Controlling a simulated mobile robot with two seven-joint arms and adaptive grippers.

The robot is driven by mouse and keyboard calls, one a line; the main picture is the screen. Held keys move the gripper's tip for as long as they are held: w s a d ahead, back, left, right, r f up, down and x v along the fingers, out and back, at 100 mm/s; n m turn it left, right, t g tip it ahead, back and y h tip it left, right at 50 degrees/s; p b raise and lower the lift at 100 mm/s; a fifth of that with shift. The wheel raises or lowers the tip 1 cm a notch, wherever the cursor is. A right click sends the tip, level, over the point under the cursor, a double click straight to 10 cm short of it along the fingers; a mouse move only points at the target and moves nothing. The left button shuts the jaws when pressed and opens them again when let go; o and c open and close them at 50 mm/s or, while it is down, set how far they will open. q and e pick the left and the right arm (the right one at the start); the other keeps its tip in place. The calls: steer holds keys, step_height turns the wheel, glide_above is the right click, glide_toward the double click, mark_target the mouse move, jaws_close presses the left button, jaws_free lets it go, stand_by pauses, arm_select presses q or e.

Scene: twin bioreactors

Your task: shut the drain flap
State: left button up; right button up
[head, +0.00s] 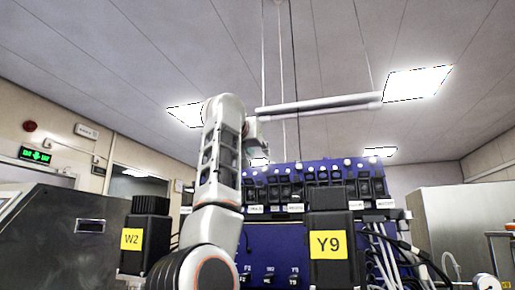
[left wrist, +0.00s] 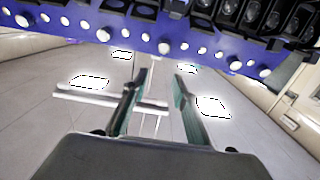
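I cannot make out a drain flap in either view. My left arm rises through the middle of the head view, and its left gripper (head: 258,148) is small and partly hidden behind the wrist, in front of the top left of a blue panel (head: 275,215). In the left wrist view the two fingers of the left gripper (left wrist: 162,76) stand apart with nothing between them. Beyond them are the ceiling and, along the top, the blue panel's edge (left wrist: 125,33) with white round knobs. My right gripper is in neither view.
A black box labelled Y9 (head: 333,273) stands before the blue panel. Another labelled W2 (head: 157,238) stands left of my arm. Cables (head: 383,255) hang at the panel's right. A dark cabinet (head: 75,245) is at left, a grey metal one (head: 465,215) at right. Open air lies above.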

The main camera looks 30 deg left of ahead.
mark_target(259, 183)
arm_select(q)
steer(key=shift+r, duration=0.6)
